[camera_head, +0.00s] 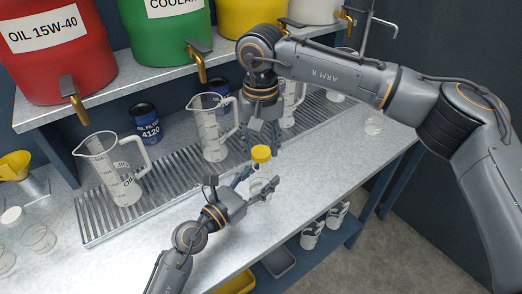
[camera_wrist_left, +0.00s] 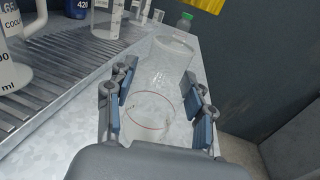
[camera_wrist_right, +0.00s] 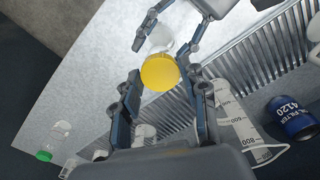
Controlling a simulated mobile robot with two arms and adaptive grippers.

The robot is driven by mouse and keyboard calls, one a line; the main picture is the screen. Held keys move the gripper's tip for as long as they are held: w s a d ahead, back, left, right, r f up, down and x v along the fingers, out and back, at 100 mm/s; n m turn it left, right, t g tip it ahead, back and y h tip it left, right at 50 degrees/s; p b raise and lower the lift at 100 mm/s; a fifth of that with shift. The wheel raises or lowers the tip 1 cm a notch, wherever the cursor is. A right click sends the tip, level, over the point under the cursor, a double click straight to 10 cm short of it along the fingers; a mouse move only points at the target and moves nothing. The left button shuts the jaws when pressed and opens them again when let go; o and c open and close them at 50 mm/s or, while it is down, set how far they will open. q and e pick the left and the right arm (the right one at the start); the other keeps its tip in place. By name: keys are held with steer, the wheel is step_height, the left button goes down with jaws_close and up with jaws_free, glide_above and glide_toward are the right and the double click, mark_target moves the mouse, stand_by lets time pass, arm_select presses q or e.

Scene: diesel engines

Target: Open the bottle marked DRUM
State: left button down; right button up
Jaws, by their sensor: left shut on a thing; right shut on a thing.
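In the left wrist view the clear body (camera_wrist_left: 168,75) lies between the two fingers. My right gripper (camera_head: 262,144) points down from above and is shut on the yellow cap, which sits between its fingertips in the right wrist view (camera_wrist_right: 160,72).
Large drums with taps (camera_head: 198,65) stand on the shelf above. A yellow funnel (camera_head: 15,165) is at left. Bare bench (camera_head: 320,155) lies to the right.

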step_height(320, 180, up, 2)
steer(key=shift+r, duration=0.15)
arm_select(q)
steer(key=shift+c, duration=2.2)
jaws_free()
